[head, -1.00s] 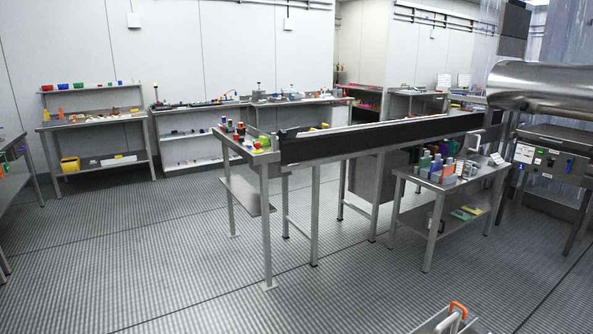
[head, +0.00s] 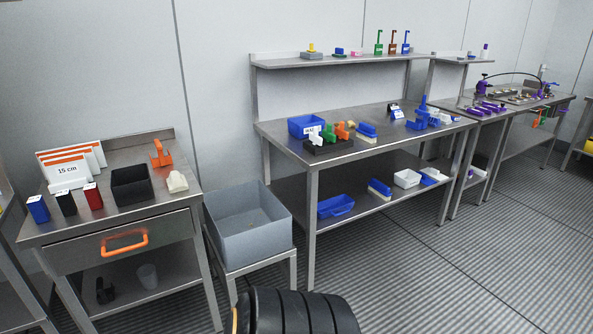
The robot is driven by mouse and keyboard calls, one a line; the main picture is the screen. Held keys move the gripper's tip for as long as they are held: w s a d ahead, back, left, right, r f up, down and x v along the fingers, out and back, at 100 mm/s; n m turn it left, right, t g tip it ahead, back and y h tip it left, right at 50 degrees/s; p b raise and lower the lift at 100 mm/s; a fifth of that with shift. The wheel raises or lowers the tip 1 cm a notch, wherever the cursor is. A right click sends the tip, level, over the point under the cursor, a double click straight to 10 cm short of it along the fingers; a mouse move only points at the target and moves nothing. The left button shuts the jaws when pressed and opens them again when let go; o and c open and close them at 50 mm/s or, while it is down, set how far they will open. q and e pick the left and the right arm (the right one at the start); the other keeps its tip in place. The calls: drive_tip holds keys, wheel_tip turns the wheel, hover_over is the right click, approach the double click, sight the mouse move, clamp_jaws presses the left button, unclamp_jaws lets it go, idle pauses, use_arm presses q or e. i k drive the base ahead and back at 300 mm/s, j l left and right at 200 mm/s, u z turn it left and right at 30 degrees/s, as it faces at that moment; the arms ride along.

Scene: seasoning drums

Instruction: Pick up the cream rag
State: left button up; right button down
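A small crumpled cream thing, which looks like the cream rag (head: 177,182), lies on the top of the small steel table (head: 128,213) at the left of the head view. It is near the right edge of that tabletop, just right of a black open bin (head: 131,185) and in front of an orange stand (head: 160,154). Neither of my grippers shows in the head view.
A grey tub (head: 250,245) on a low stand is between this table and a long steel workbench (head: 385,153). The small table has an orange drawer handle (head: 125,243). A black ribbed object (head: 300,313) is at the bottom edge. Floor is clear at right.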

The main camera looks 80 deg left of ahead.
sight(176, 182)
drive_tip(key=u, duration=3.5)
drive_tip(key=z, duration=4.2)
drive_tip(key=u, duration=4.15)
